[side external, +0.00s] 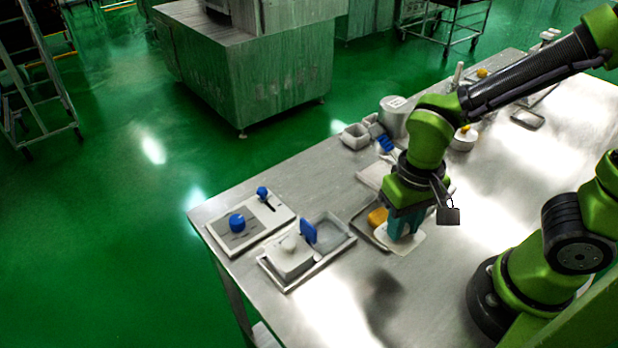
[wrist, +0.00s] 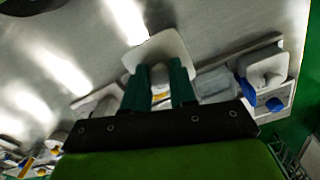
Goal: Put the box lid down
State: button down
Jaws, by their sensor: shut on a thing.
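A white square lid (side external: 411,243) is under my gripper (side external: 402,228) in the side view. The lid looks level and close to the table, over the near edge of a grey tray (side external: 357,223); I cannot tell whether it touches. In the wrist view the same lid (wrist: 160,48) lies between and beyond the fingers of my gripper (wrist: 161,90). The teal fingers are shut on its small knob, which they partly hide.
An orange item (side external: 377,216) sits in the grey tray beside the lid. A blue handle (side external: 308,231) stands by the left box, and a panel with blue knobs (side external: 248,229) lies near the table corner. Containers (side external: 394,116) stand behind. The table front is clear.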

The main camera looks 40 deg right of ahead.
jog(key=shift+s+d+r, duration=0.1)
jog(key=shift+s+d, duration=0.15)
jog(key=shift+s, duration=0.25)
jog(key=shift+s+d, duration=0.25)
jog(key=shift+m, duration=0.4)
jog(key=w+d+f, duration=0.1)
jog(key=w, duration=0.3)
jog(key=w+d+f, duration=0.1)
jog(key=w, duration=0.2)
jog(key=w+d+f, duration=0.1)
jog(key=w+f, duration=0.1)
jog(key=w, duration=0.2)
jog(key=shift+w, duration=0.35)
jog(key=shift+n, duration=0.4)
jog(key=w+a, duration=0.1)
jog(key=w, duration=1.1)
jog(key=w+a+f, duration=0.1)
jog(key=w, duration=0.5)
jog(key=shift+a+f, duration=0.1)
jog(key=shift+a, duration=0.25)
jog(key=shift+w+f, duration=0.1)
jog(key=shift+f, duration=1.65)
jog(key=c, duration=0.9)
grip_release()
jog(key=shift+f, duration=0.15)
